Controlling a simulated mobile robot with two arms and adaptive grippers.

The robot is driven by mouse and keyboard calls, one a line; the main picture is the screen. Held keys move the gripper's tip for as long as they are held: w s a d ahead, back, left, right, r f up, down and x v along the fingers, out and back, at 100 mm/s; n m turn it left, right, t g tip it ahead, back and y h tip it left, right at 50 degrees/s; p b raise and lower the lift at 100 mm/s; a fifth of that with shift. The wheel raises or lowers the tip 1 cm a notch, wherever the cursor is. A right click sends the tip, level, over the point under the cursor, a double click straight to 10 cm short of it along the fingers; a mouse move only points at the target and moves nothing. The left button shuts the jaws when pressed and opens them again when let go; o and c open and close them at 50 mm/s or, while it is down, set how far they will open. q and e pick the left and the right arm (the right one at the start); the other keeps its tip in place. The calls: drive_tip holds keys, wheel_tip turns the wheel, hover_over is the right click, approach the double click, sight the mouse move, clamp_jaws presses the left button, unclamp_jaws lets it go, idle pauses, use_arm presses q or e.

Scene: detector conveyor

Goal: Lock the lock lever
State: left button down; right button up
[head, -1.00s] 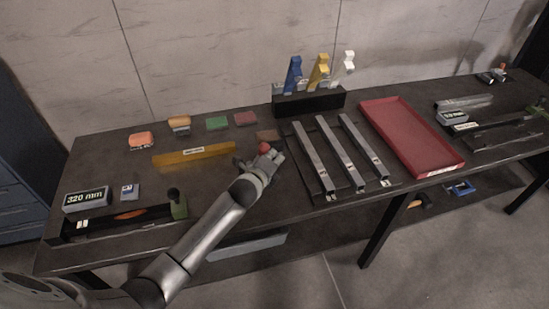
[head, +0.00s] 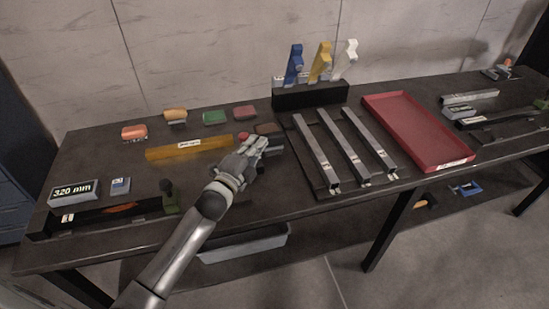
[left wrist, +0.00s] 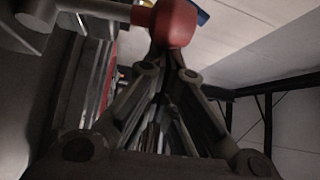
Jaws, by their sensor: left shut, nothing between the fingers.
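The lock lever shows as a red ball knob (head: 244,136) beside the dark base of the metal rails, right of the yellow bar. The lower part of the lever is hidden behind my gripper in the head view. My left gripper (head: 268,146) is shut and empty, close by the knob on its right and near side. In the left wrist view the red knob (left wrist: 173,22), on a grey rod, is at the top centre, just past the shut fingers (left wrist: 165,75). I cannot tell whether they touch. My right gripper is not in view.
Three metal rails (head: 353,146) stand right of the gripper, with a red tray (head: 420,130) beyond. A yellow bar (head: 188,149) and several small coloured blocks lie left and behind. A black holder (head: 310,97) with blue, yellow and white pieces stands at the back.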

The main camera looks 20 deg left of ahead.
sight(243, 140)
use_arm(q)
drive_tip(key=shift+s+a+f+n+t+y+b, duration=0.1)
drive_tip(key=shift+s+a+n+t+y+b, duration=0.25)
drive_tip(key=shift+a+n+t+b, duration=0.55)
drive_tip(key=shift+s+a+f+n+t+y+b, duration=0.1)
drive_tip(key=shift+s+a+n+t+y+b, duration=0.3)
drive_tip(key=shift+n+b, duration=0.85)
drive_tip(key=shift+s+a+n+t+y+b, duration=0.15)
drive_tip(key=shift+s+a+n+t+b, duration=0.45)
drive_tip(key=shift+b, duration=0.85)
drive_tip(key=shift+w, duration=0.1)
